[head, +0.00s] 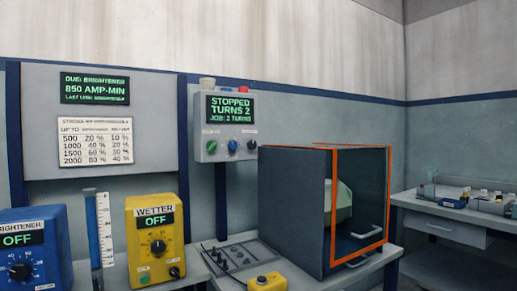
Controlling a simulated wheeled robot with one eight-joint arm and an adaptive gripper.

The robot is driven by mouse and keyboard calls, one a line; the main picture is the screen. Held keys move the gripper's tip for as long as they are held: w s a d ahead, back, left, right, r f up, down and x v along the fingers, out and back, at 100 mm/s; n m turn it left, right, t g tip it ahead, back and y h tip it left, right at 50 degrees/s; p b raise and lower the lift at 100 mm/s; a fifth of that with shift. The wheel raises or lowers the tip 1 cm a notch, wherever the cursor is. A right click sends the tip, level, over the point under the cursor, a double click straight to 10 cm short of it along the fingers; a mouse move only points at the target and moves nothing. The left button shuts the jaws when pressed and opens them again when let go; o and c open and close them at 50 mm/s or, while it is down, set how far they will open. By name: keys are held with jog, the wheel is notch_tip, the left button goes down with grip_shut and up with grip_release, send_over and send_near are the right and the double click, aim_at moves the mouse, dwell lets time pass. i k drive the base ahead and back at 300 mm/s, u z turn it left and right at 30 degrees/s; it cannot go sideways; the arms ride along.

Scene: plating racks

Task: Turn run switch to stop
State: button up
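A grey control box (223,160) is mounted on a post behind the dark cabinet. Its display (230,109) reads "STOPPED", "TURNS 2", "JOB: 2 TURNS". Below the display are a green control (211,147), a blue knob (233,146) and a black knob (252,145). Their labels are too small to read, so I cannot tell which one is the run switch or where it points. A red piece and a pale piece sit on top of the box. My gripper is not in view.
A dark cabinet (290,200) with an orange-framed front (334,210) stands right of the box. A yellow WETTER unit (155,262) and a blue brightener unit (28,225), both showing OFF, stand left. A yellow button box (267,283) is in front. A side bench (445,230) stands right.

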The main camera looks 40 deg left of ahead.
aim_at(211, 145)
jog(key=z, duration=0.95)
jog(key=k, duration=1)
jog(key=u, duration=2.65)
